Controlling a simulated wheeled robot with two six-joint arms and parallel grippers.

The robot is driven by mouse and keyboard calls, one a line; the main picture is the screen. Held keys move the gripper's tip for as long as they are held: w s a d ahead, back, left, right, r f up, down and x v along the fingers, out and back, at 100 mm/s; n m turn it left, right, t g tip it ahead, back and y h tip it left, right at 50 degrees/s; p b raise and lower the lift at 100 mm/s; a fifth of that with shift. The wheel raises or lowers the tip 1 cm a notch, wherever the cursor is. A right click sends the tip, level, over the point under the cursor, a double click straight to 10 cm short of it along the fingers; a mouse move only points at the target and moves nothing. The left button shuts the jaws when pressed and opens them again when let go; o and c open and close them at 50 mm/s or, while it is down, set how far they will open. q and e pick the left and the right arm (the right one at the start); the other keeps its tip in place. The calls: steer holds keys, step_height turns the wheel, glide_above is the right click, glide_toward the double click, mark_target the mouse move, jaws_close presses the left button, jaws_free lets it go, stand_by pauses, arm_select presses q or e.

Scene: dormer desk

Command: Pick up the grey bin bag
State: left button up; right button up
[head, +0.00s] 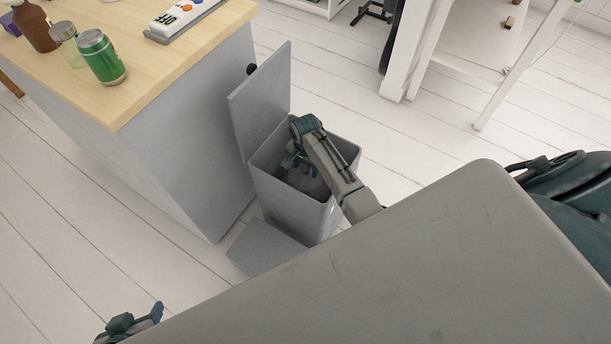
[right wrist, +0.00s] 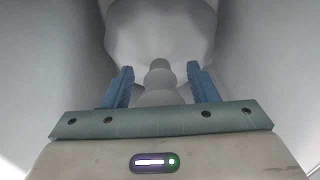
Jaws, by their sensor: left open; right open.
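The grey bin bag (right wrist: 160,35) lies inside the bin, its round body and narrow tied neck showing in the right wrist view. My right gripper (right wrist: 160,73) is open, with one blue finger on each side of the bag's neck and visible gaps between. In the head view my right gripper (head: 293,163) reaches down into the open grey bin (head: 291,213), where the arm hides much of the inside. The bin's lid (head: 262,98) stands up on its left side. My left gripper (head: 138,322) is open and empty at the bottom left.
A grey cabinet with a wooden top (head: 150,75) stands left of the bin, holding a green can (head: 102,58), a jar and a brown bottle. A grey panel (head: 266,248) lies at the bin's foot.

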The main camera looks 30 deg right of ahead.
jaws_close()
steer(key=shift+r, duration=0.15)
stand_by(1.2)
